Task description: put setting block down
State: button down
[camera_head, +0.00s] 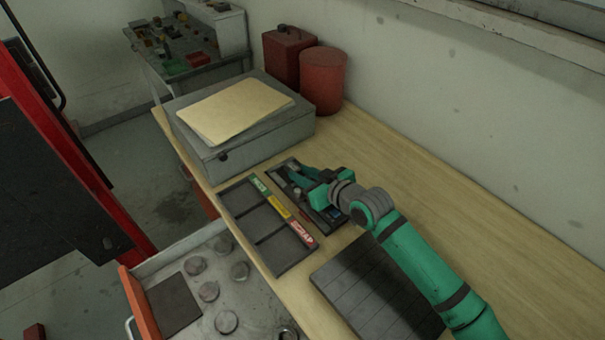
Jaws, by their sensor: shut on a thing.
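My gripper (312,182), green with grey wrist joints, is low over a narrow dark tray (276,170) on the wooden bench. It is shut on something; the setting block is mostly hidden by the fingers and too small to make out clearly. I cannot tell whether the held block touches the tray. A dark sorting tray (283,252) with green, yellow and red labels lies just left of the narrow tray.
A grey slatted mat (375,290) lies in front, beside my arm. A grey case (247,138) with a tan folder (235,110) stands behind, near red cans (323,80). The bench at right is clear.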

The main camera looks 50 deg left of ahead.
jog(key=c, duration=1.8)
grip_release()
jog(key=shift+o, duration=0.2)
jog(key=shift+v, duration=3.8)
